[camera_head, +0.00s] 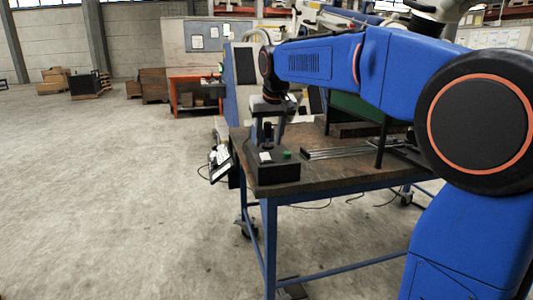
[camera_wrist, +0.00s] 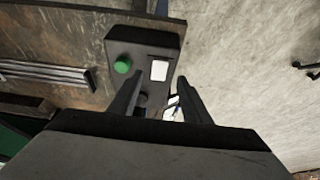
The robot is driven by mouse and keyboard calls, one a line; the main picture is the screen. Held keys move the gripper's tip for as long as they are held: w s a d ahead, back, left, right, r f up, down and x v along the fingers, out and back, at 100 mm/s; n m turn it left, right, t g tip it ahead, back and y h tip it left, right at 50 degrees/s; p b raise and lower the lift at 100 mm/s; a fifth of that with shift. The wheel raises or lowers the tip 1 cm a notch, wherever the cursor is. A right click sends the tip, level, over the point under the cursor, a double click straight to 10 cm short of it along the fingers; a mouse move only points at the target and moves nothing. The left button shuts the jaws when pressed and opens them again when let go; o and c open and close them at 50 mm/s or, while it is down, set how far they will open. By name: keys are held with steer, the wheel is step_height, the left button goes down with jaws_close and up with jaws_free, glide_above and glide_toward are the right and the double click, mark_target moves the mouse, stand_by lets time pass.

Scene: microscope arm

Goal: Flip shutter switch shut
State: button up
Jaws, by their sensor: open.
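A black control box (camera_head: 274,172) stands on the near left corner of the workbench. Its top carries a green button (camera_wrist: 122,65) and a white square (camera_wrist: 159,70); I cannot tell whether the white square is a switch or a label. A dark upright part (camera_wrist: 143,99) shows between my fingers in the wrist view, partly hidden; it may be the shutter switch, and its position is unclear. My gripper (camera_wrist: 160,79) is open, pointing down over the box, with its fingers spread on either side of the white square. Contact with the box cannot be made out.
The workbench (camera_head: 330,178) has a worn brown top and blue legs. Metal rails (camera_head: 337,152) lie to the right of the box. A white keypad-like device (camera_head: 220,162) hangs at the bench's left edge. Open concrete floor (camera_head: 120,200) lies to the left.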

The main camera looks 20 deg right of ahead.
mark_target(266, 157)
steer(key=x, duration=0.6)
steer(key=shift+w+f, duration=0.1)
steer(key=shift+f, duration=0.2)
steer(key=shift+c, duration=0.4)
